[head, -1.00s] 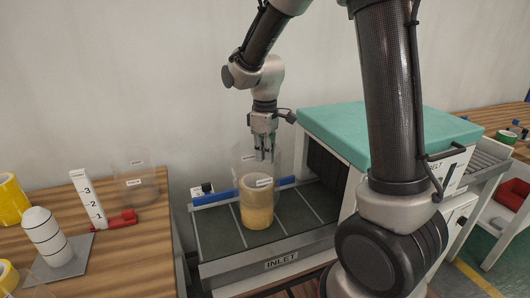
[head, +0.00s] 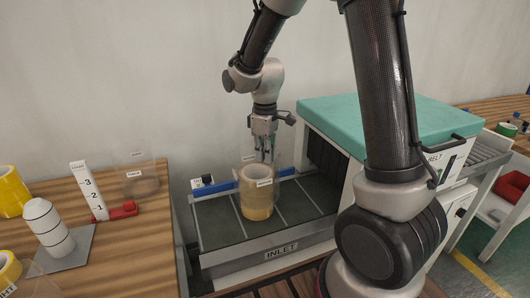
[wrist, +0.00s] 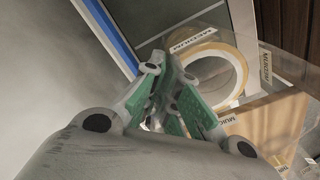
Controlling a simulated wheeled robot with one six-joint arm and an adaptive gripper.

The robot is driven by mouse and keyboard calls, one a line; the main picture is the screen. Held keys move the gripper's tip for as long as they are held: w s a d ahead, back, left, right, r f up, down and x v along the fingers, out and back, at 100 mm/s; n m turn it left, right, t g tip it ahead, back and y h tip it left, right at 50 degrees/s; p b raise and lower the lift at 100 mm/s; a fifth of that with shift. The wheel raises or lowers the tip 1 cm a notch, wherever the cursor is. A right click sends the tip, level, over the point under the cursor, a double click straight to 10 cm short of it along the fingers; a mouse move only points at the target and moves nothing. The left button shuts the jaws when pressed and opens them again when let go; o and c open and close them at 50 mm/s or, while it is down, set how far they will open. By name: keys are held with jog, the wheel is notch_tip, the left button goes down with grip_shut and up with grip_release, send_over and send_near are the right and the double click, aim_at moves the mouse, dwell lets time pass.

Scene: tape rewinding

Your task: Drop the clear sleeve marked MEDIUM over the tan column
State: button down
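The tan column (head: 257,207), a stack of ring-shaped rolls, stands upright on the inlet conveyor. Its ringed top (wrist: 240,68) shows in the wrist view. The clear sleeve marked MEDIUM (head: 265,182) surrounds the column's upper part, with its front label just below the column's top rim. A sleeve label (wrist: 265,66) also shows in the wrist view. The sleeve's lower edge is hard to make out. My gripper (head: 267,158) points down at the sleeve's back right wall. Its green-padded fingers (wrist: 165,85) are close together and appear shut on that wall.
The grey conveyor (head: 222,220) has a blue rail (head: 215,188) behind and the teal-topped machine (head: 380,118) at right. The wooden table (head: 130,235) at left holds another clear sleeve (head: 140,187), a red-footed scale (head: 90,192), a white banded column (head: 48,228) and yellow rolls (head: 12,192).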

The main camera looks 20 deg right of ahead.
jog(key=shift+s+f, duration=0.25)
jog(key=shift+f, duration=0.25)
jog(key=shift+s+f, duration=0.2)
jog(key=shift+f, duration=0.3)
jog(key=shift+s+f, duration=0.15)
jog(key=shift+f, duration=0.05)
jog(key=shift+d+f, duration=1.15)
jog(key=shift+d, duration=1.2)
jog(key=a, duration=0.4)
jog(key=shift+s+a+f, duration=0.25)
jog(key=shift+s+a, duration=0.05)
jog(key=c, duration=0.8)
grip_release()
jog(key=shift+a, duration=0.4)
jog(key=shift+w+d, duration=0.1)
jog(key=shift+w, duration=0.1)
jog(key=shift+r, duration=0.1)
jog(key=o, duration=0.6)
jog(key=shift+w+d, duration=0.15)
jog(key=shift+d, duration=0.1)
jog(key=shift+c, duration=0.2)
jog(key=shift+r, duration=0.1)
